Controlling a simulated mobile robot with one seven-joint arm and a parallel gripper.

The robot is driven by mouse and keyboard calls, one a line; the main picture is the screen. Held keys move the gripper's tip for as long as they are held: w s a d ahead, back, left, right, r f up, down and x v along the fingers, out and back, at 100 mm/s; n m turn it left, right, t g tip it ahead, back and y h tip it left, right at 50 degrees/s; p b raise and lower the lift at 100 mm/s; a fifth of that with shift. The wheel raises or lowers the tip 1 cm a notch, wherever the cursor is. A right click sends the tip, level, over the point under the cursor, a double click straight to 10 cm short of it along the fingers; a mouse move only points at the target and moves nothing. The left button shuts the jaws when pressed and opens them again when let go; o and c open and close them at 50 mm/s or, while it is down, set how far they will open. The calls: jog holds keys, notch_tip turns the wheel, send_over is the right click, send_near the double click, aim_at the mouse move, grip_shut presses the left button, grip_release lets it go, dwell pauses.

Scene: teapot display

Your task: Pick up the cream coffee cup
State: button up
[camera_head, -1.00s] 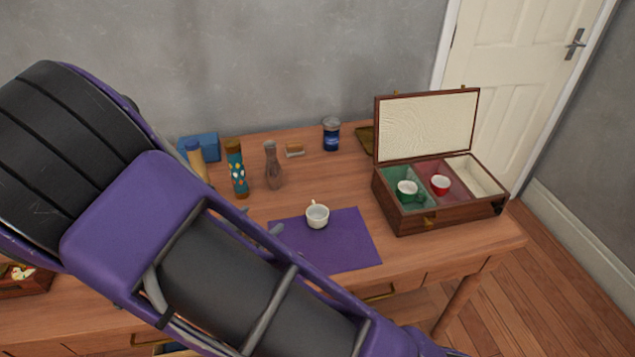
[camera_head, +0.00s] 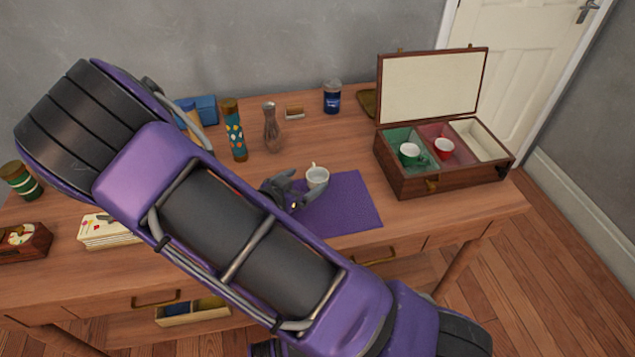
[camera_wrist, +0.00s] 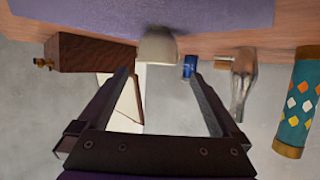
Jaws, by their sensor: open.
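The cream coffee cup (camera_head: 317,176) stands upright on the purple mat (camera_head: 350,212), its handle toward the back. My gripper (camera_head: 298,189) is open just left of the cup, and one finger passes in front of the cup's lower part. In the wrist view, which is upside down, the cup (camera_wrist: 158,46) appears just beyond and between the open, empty fingertips (camera_wrist: 162,74). I cannot tell whether a finger touches it.
An open wooden box (camera_head: 440,182) at the right holds a green cup (camera_head: 409,153) and a red cup (camera_head: 444,148); its cream compartment is empty. A glass vase (camera_head: 271,130), a patterned cylinder (camera_head: 234,135) and a blue jar (camera_head: 332,97) stand behind the mat.

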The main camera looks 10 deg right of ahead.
aim_at(322, 173)
jog(key=b+x, duration=0.1)
jog(key=x, duration=0.4)
jog(key=shift+s+d+f, duration=0.1)
jog(key=shift+s+f, duration=0.1)
jog(key=shift+s, duration=0.05)
jog(key=c, duration=1.3)
